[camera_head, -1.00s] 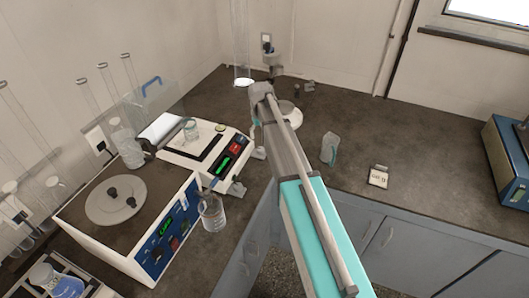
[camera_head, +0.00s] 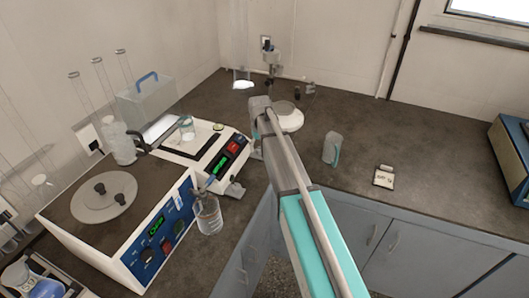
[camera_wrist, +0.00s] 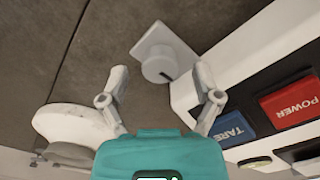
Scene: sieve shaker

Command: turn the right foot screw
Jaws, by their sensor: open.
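The white balance (camera_head: 205,165) stands on the counter in the head view, with a lit green display and a red button. Its right foot (camera_head: 257,153) shows there only partly, behind my arm. My gripper (camera_wrist: 161,71) is open, one finger on each side of the knob in the wrist picture. Gaps show between the fingers and the knob; contact is not visible. The head view hides my gripper behind the arm.
The red POWER button (camera_wrist: 291,103) and blue TARE button (camera_wrist: 231,129) are close to the right finger. A white round base (camera_wrist: 75,122) lies on the left.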

